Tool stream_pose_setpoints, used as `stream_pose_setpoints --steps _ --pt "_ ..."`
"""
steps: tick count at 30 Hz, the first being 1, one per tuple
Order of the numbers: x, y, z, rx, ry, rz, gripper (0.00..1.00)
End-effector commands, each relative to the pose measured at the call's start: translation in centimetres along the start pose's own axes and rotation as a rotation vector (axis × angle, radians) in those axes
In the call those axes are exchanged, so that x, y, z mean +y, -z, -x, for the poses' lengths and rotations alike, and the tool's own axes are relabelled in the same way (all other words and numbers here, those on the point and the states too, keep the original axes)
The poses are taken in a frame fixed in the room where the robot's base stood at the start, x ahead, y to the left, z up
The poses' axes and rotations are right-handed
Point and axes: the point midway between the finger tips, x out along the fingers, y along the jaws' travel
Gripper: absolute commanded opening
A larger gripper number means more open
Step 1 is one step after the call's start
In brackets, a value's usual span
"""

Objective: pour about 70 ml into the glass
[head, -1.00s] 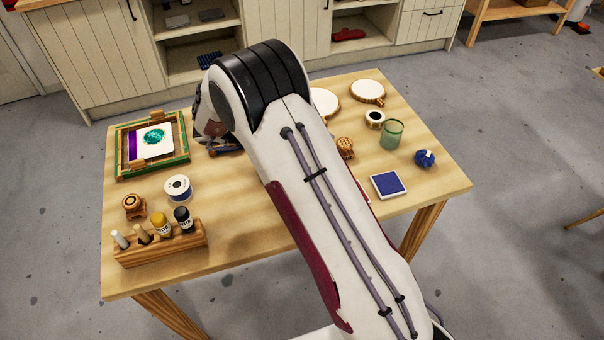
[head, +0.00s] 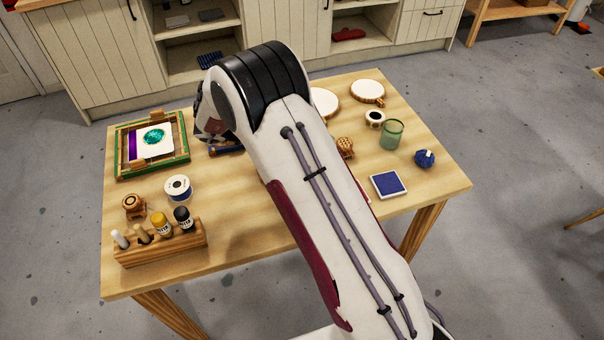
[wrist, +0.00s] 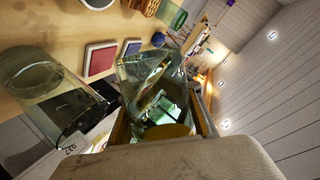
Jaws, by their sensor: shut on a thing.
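My gripper (wrist: 163,125) is shut on a clear, greenish glass vessel (wrist: 148,72). The vessel appears tilted in the wrist view, which is itself turned sideways; I cannot tell how much liquid is in it or whether any is flowing. A clear glass (wrist: 30,78) stands at the left of the wrist view, apart from the held vessel, close to a dark flat device (wrist: 75,112) with a pale label or display that I cannot read surely. In the head view my arm hides the gripper, the held vessel and this glass.
A green cup (head: 391,134), a blue pad (head: 389,185) and a blue ball-like item (head: 425,158) are on the table's right. The front middle is bare.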

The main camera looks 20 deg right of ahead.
Motion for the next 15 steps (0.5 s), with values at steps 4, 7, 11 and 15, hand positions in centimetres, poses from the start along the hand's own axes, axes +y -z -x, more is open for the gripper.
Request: stream_pose_setpoints --steps 4,7,11,15 --pt "-0.01 -0.01 0.00 0.001 -0.002 0.004 0.00" --pt "0.02 -0.05 -0.02 0.002 -0.006 0.013 0.00" --pt "0.11 -0.14 -0.08 0.005 -0.015 0.034 0.00" --pt "0.24 -0.29 -0.17 0.010 -0.029 0.072 0.00"
